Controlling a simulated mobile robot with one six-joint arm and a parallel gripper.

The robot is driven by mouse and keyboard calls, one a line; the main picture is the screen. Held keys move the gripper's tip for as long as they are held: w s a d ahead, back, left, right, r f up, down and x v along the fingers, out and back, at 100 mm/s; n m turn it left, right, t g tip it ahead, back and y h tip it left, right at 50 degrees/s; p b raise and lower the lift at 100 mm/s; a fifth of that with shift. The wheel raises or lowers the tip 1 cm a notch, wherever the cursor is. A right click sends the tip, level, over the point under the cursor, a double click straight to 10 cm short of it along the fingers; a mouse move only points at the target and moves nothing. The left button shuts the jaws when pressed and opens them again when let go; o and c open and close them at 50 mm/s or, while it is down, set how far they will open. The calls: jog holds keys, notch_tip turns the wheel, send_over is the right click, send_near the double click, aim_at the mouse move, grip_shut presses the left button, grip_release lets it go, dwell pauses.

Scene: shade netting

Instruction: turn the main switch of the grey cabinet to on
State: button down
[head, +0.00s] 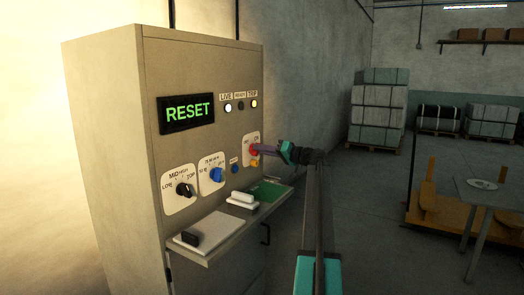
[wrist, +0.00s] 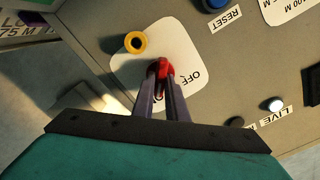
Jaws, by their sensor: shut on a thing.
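The grey cabinet (head: 105,150) stands at the left in the head view. Its main switch, a red handle (wrist: 163,68), sits on a white plate (wrist: 185,45) with a yellow ring (wrist: 135,43) beside it. The red handle also shows in the head view (head: 254,150). My gripper (wrist: 162,80) is shut on the red handle, one dark finger on each side. An OFF label reads next to the handle in the wrist view. The fingers partly hide the other label, and I cannot tell which mark the handle points at.
The cabinet's display (head: 187,112) reads RESET in green. The LIVE lamp (wrist: 275,105) glows white. A black knob (head: 184,190), a blue knob (head: 217,174) and a shelf (head: 207,252) with papers are near. Floor is open behind my arm; a metal table (head: 492,192) stands right.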

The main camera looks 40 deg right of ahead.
jog(key=shift+d+m, duration=0.1)
jog(key=shift+m, duration=0.2)
jog(key=c, duration=1.8)
grip_release()
jog(key=shift+o, duration=0.2)
jog(key=b+v, duration=0.1)
jog(key=v, duration=1.3)
jog(key=shift+b, duration=0.35)
jog(key=shift+f, duration=0.1)
